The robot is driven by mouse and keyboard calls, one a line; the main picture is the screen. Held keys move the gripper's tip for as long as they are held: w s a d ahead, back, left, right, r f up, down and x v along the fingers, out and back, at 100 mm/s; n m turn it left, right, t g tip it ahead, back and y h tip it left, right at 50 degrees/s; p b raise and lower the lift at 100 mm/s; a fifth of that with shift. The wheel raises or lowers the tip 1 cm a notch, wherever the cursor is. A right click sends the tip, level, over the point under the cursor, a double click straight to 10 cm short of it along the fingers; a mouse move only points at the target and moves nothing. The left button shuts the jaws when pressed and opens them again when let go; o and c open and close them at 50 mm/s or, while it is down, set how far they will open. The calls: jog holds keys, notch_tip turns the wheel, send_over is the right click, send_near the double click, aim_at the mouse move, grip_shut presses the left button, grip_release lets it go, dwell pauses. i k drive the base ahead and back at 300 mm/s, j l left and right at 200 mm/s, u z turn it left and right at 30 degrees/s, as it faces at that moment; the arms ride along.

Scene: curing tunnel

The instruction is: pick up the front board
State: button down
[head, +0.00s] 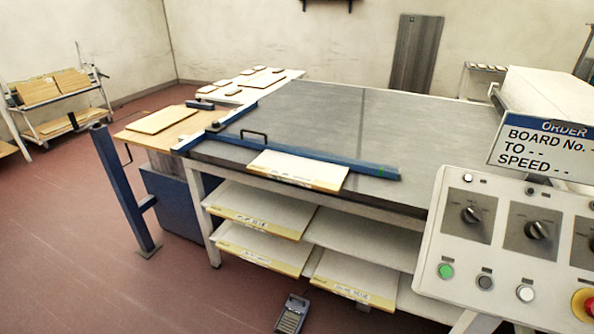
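A white board with a yellow front edge (298,168) lies at the front edge of the large grey table (350,118), against a blue bar. It is the nearest board on the tabletop. Similar boards lie on the shelves below: one on the upper shelf (262,208), one lower left (262,248) and one lower right (352,277). Their front labels are too small to read. My gripper is not in view.
A blue bar with a black handle (365,171) runs along the table front. A control panel (515,245) with knobs and buttons stands at right, under an order sign (545,148). A blue post (125,190) stands left. A foot pedal (291,314) is on the open red floor.

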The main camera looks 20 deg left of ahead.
aim_at(314, 174)
jog(key=i+j+u, duration=0.15)
jog(key=u, duration=0.7)
jog(key=i+u, duration=0.25)
jog(key=i, duration=0.2)
jog(key=i+l+u, duration=0.1)
jog(key=i+u, duration=0.15)
jog(key=i, duration=0.25)
jog(key=i+l+u, duration=0.3)
jog(key=i, duration=0.15)
jog(key=i+l, duration=0.1)
jog(key=i, duration=0.2)
jog(key=i+l, duration=0.1)
jog(key=i, duration=0.2)
